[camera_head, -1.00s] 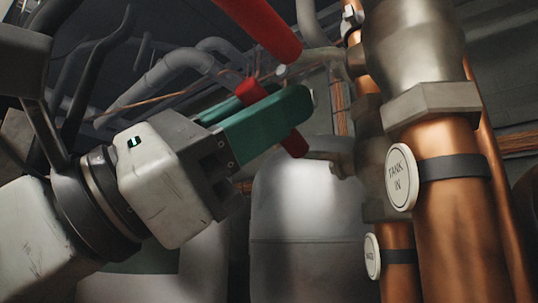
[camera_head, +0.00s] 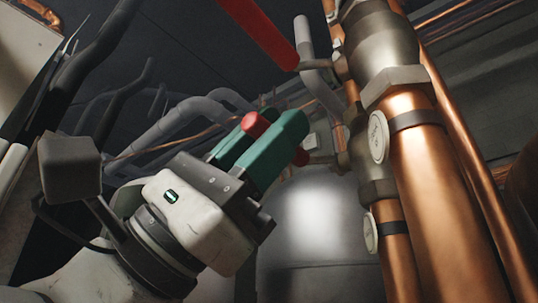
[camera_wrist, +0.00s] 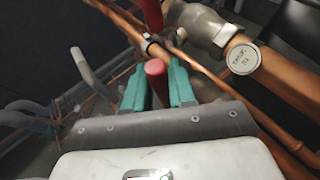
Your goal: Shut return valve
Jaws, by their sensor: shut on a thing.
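The lower valve has a red handle (camera_head: 253,124) that sits between my green gripper fingers (camera_head: 283,118). The wrist view shows the red handle (camera_wrist: 156,72) end-on between both fingers (camera_wrist: 158,66), which are shut on it. The handle's other end shows just past the near finger in the head view. The valve body (camera_head: 372,165) is on the rear copper pipe, right of my gripper, and its stem is partly hidden by the finger. A round tag (camera_head: 371,232) hangs on that pipe below, its writing unreadable here.
A second red handle (camera_head: 258,32) slants above my gripper, on the upper valve (camera_head: 380,45) of the front copper pipe. That pipe carries a round tag (camera_head: 378,137). A grey tank (camera_head: 315,225) stands below right. Grey bent pipes (camera_head: 180,120) lie behind.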

